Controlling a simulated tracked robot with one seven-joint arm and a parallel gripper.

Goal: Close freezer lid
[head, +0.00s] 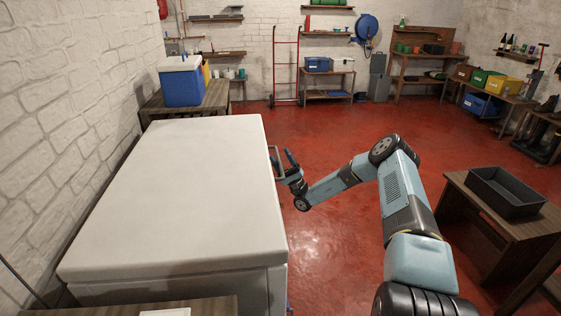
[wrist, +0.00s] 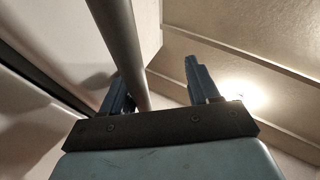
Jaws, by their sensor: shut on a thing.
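The white chest freezer (head: 240,284) stands along the left wall in the head view. Its broad white lid (head: 180,190) lies flat or nearly flat over the body; I cannot tell whether a small gap is left. A grey handle (head: 273,149) sits at the lid's right edge. My gripper (head: 282,160) is at this handle, with blue fingers. In the wrist view the round handle bar (wrist: 121,45) runs between my gripper's fingers (wrist: 158,78), close to the left one. The gripper is shut on the handle.
A blue cooler (head: 181,84) stands on a wooden table behind the freezer. A black tray (head: 506,192) sits on a table at right. A red hand truck (head: 286,70) leans at the back wall. The red floor (head: 330,240) right of the freezer is open.

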